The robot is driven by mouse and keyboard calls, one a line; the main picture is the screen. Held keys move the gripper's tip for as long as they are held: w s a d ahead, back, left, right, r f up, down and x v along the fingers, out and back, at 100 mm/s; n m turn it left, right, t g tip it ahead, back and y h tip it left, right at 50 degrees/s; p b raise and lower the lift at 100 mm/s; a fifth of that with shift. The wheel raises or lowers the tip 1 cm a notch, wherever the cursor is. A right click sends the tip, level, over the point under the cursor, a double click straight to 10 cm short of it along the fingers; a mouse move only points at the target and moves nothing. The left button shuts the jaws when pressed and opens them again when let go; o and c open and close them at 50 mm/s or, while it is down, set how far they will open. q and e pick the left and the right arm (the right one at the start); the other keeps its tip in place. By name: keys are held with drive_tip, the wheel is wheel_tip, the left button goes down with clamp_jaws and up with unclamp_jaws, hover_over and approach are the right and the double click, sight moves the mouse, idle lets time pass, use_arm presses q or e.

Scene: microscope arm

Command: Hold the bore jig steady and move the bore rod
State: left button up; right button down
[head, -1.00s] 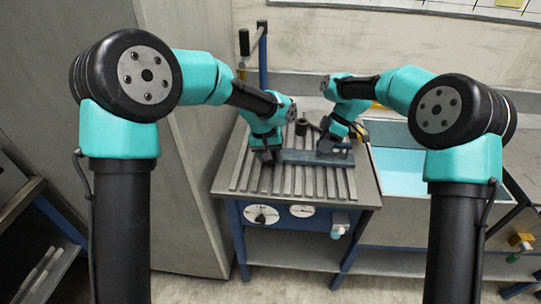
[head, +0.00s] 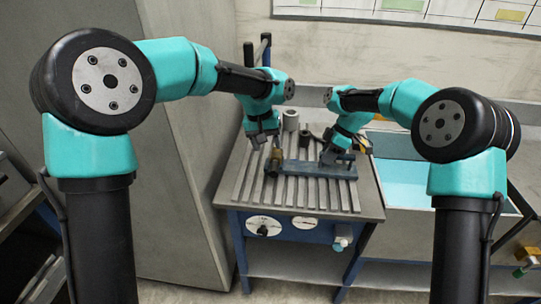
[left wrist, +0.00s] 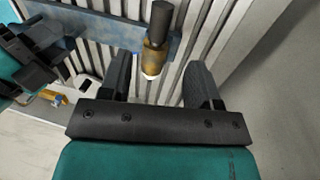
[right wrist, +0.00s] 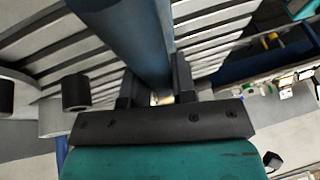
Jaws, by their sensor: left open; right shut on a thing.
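The bore jig (head: 315,168) is a long blue-grey bar on the slatted table. It also shows in the left wrist view (left wrist: 95,25) and the right wrist view (right wrist: 125,35). My right gripper (head: 336,157) is shut on its right part. The bore rod (head: 274,161), brass with a dark end, stands at the jig's left end; it shows larger in the left wrist view (left wrist: 156,42). How far it sits in the jig cannot be told. My left gripper (head: 262,140) is open and empty, just above and left of the rod, its fingers pointing towards it.
A grey hollow cylinder (head: 290,120) and a shorter dark cylinder (head: 305,138) stand behind the jig. The slatted table's (head: 235,185) front part is clear. A light-blue basin (head: 405,180) lies to the right, and a tall grey cabinet (head: 185,150) to the left.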

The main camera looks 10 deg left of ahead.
use_arm(q)
drive_tip(key=v, duration=0.2)
drive_tip(key=shift+r, duration=0.25)
use_arm(e)
drive_tip(key=c, duration=0.8)
unclamp_jaws()
drive_tip(key=shift+c, duration=0.2)
drive_tip(key=shift+r, duration=0.1)
drive_tip(key=v, duration=1.2)
drive_tip(key=shift+d, duration=0.1)
